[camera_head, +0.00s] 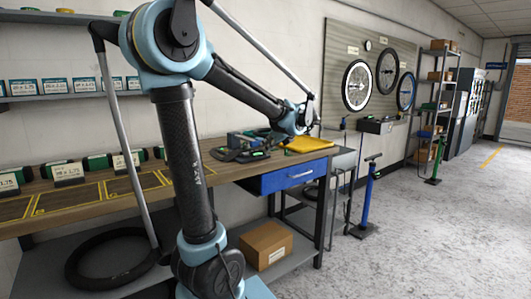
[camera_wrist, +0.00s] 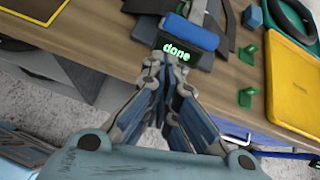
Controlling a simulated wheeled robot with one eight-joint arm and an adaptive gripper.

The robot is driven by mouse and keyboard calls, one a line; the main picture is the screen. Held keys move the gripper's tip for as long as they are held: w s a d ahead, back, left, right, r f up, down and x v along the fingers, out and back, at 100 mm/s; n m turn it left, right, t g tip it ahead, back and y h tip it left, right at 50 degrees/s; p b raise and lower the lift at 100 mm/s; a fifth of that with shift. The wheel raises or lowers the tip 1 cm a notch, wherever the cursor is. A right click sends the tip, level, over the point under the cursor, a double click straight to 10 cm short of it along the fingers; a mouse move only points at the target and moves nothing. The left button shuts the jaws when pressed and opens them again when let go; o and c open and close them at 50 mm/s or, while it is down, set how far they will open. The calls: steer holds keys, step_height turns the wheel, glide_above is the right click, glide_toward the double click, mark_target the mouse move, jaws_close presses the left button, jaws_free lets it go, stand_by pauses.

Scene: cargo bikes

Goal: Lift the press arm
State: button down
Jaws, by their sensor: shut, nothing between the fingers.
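A dark grey device with a blue bar (camera_wrist: 190,33) and a small black display (camera_wrist: 177,50) reading "done" in green sits near the bench's front edge. I take this device to be the press; I cannot tell which part is its arm or how far it is raised. In the head view the dark device (camera_head: 240,150) stands on the bench, left of a yellow tray. My gripper (camera_wrist: 168,68) is shut and empty, its fingertips just below the display in the wrist view; whether they touch is unclear. In the head view my wrist hides the fingertips.
The yellow tray (camera_head: 308,145) lies at the bench's right end, above a blue drawer (camera_head: 293,174). Small green hooks (camera_wrist: 248,54) stand between the device and tray. A cardboard box (camera_head: 266,245) and a tyre (camera_head: 85,268) are on the lower shelf.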

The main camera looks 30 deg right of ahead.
steer(key=d, duration=0.1)
steer(key=s+d+m, duration=0.1)
steer(key=d, duration=0.1)
steer(key=s+d+r+m, duration=0.1)
steer(key=d, duration=0.1)
steer(key=shift+t+h, duration=0.4)
steer(key=shift+w, duration=0.1)
steer(key=x, duration=1)
steer(key=shift+a+r, duration=0.1)
steer(key=shift+r, duration=0.15)
